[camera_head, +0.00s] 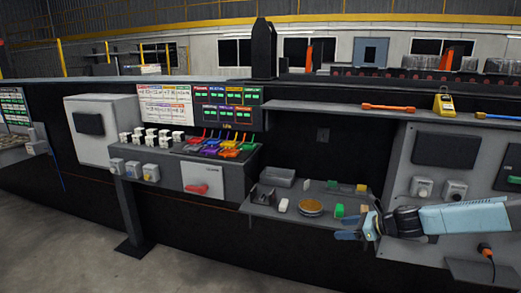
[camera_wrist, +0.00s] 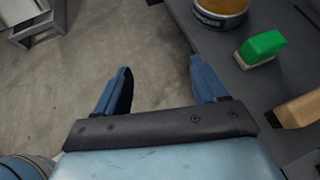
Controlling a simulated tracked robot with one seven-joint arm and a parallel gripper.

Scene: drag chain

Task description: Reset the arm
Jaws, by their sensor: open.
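My gripper (camera_head: 352,229) reaches in from the right in the head view, on my light blue arm, at the front edge of the lower grey shelf. In the wrist view my gripper (camera_wrist: 160,82) shows two blue fingers spread wide with nothing between them. Bare concrete floor lies under the fingers there. The shelf edge runs just beside the right finger.
The shelf (camera_head: 290,215) holds a round tin (camera_head: 310,207), a green-topped block (camera_head: 339,211), a white block (camera_head: 283,205) and a grey box (camera_head: 277,177). The green-topped block (camera_wrist: 260,47) is close right of my gripper. A control panel (camera_head: 445,190) stands behind my arm. Open floor (camera_head: 200,270) lies in front.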

